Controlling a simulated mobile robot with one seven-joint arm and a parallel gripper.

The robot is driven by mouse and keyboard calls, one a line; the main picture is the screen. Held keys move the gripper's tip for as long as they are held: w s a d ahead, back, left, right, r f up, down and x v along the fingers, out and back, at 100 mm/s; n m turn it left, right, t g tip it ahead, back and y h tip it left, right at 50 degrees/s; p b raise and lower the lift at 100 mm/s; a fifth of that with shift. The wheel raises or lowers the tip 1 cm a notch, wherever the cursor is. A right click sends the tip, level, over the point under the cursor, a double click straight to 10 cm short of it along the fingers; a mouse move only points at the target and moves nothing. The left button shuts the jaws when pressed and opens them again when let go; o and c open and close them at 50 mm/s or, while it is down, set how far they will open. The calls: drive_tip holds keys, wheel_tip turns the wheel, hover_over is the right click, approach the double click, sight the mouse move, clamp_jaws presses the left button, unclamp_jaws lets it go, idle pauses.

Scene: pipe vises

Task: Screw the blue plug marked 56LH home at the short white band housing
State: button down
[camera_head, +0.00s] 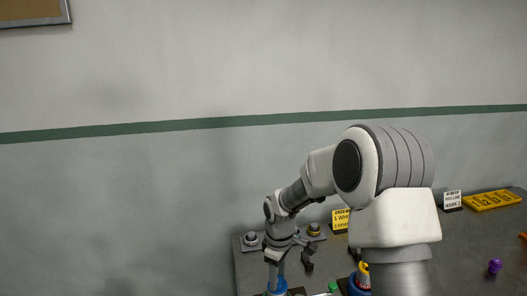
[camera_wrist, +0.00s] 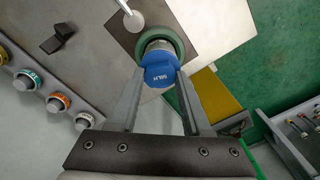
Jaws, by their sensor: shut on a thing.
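The blue plug (camera_wrist: 160,70), with white lettering that reads like 56LH, sits between the two fingers of my gripper (camera_wrist: 159,78) in the wrist view. My gripper is shut on it. Just beyond the plug is a round fitting with a dark green ring (camera_wrist: 178,42) and a pale band partly covered by the plug. I cannot tell whether the plug is seated in it or only in line with it. In the head view my gripper (camera_head: 278,272) points down at the table's near left, with blue (camera_head: 278,288) showing at its tip.
A grey rail (camera_wrist: 44,90) with several colour-ringed knobs runs along the left in the wrist view. A black block (camera_wrist: 58,38) lies near it. In the head view, a yellow sign (camera_head: 340,220), a white sign (camera_head: 452,200), a yellow tray (camera_head: 492,200) and a purple piece (camera_head: 494,266) stand to the right.

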idle(0.3)
drive_tip(key=shift+c, duration=1.4)
unclamp_jaws()
wheel_tip(320, 180, up, 17)
drive_tip(key=s+d+r+m+t, duration=0.1)
drive_tip(key=s+d+r+m, duration=0.2)
drive_tip(key=s+r, duration=0.3)
drive_tip(key=s+d+r+m+t, duration=0.1)
drive_tip(key=s+d+m+t, duration=0.1)
drive_tip(key=s, duration=0.7)
drive_tip(key=s+d+r+m+t, duration=0.1)
drive_tip(key=s+d+m, duration=0.4)
drive_tip(key=s, duration=0.5)
drive_tip(key=shift+s+m+t+p, duration=0.2)
drive_tip(key=shift+m+t+p, duration=0.2)
drive_tip(key=shift+m+t, duration=0.5)
